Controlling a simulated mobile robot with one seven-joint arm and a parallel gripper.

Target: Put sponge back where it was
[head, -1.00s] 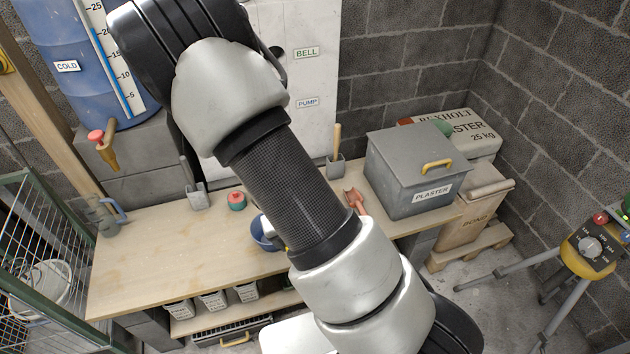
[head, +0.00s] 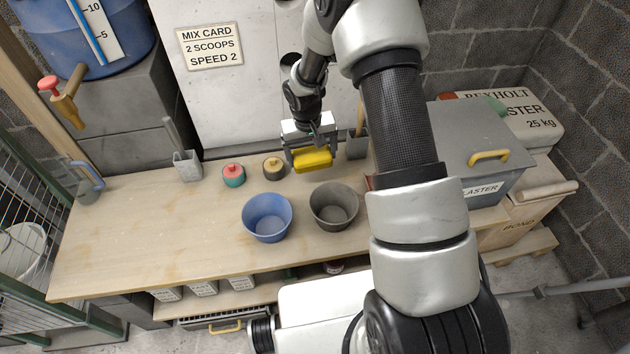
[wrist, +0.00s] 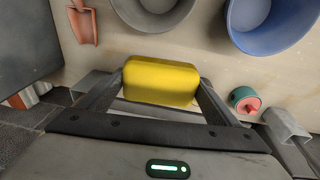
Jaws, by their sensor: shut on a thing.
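My gripper (head: 312,157) is shut on the yellow sponge (head: 313,161). It holds the sponge near the back of the workbench, in front of the wall panel, beside a grey holder (head: 357,146). In the wrist view the sponge (wrist: 161,82) sits between the two fingers (wrist: 160,93). The sponge appears to be above the bench top; the exact gap cannot be told.
A blue bowl (head: 267,218) and a grey bowl (head: 334,206) stand on the bench (head: 160,225). A grey plaster bin (head: 465,140) is at the right. The bench's left front is clear.

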